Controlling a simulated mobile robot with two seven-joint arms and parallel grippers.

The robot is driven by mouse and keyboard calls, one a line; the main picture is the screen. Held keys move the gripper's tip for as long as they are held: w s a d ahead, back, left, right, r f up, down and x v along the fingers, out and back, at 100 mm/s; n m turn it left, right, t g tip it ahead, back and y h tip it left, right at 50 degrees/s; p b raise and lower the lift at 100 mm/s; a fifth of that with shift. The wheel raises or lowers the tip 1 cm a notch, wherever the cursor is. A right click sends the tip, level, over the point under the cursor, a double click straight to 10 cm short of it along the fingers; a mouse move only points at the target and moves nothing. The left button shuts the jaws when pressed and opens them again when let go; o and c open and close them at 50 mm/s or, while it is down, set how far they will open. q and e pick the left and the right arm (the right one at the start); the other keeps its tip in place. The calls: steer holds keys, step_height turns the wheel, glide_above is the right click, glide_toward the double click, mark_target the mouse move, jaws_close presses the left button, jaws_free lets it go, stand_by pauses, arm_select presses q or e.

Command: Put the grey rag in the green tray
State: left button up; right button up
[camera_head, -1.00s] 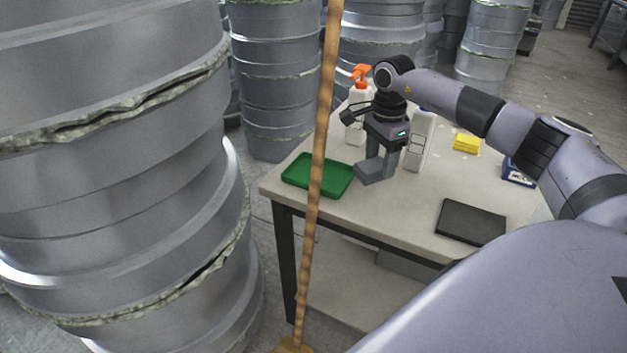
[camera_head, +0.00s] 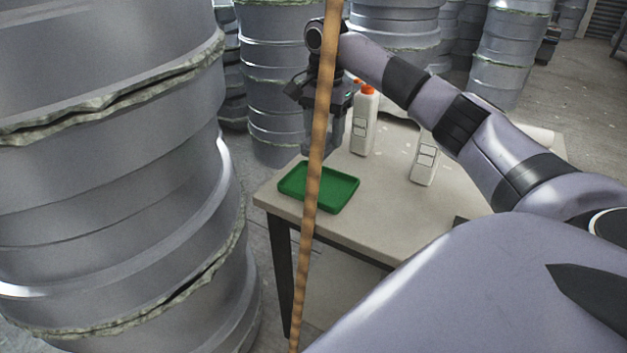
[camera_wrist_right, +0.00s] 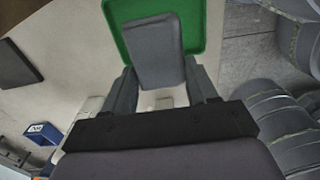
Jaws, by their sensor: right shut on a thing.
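The green tray (camera_head: 342,190) lies on the near-left part of the table; the wrist view also shows it (camera_wrist_right: 195,30). My right gripper (camera_head: 324,146) is above the tray's far side in the head view, fingers pointing down. It is shut on the grey rag (camera_wrist_right: 152,50), a flat dark-grey block shape. In the wrist view the rag lies between the fingers and overlaps the tray. The wooden pole hides part of the gripper and rag in the head view. My left gripper is not in view.
A wooden pole (camera_head: 313,165) stands upright in front of the table (camera_head: 375,225). Stacked grey moulds (camera_head: 110,200) fill the left. A blue box (camera_wrist_right: 42,133) shows in the wrist view.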

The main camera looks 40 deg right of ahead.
step_height(320, 180, down, 10)
steer(key=shift+r+b, duration=0.15)
steer(key=shift+b, duration=0.3)
steer(key=shift+f, duration=0.2)
steer(key=o, duration=0.9)
steer(key=shift+o, duration=0.2)
steer(key=shift+r, duration=0.15)
step_height(320, 180, up, 8)
steer(key=shift+f+p, duration=0.2)
steer(key=shift+p, duration=0.15)
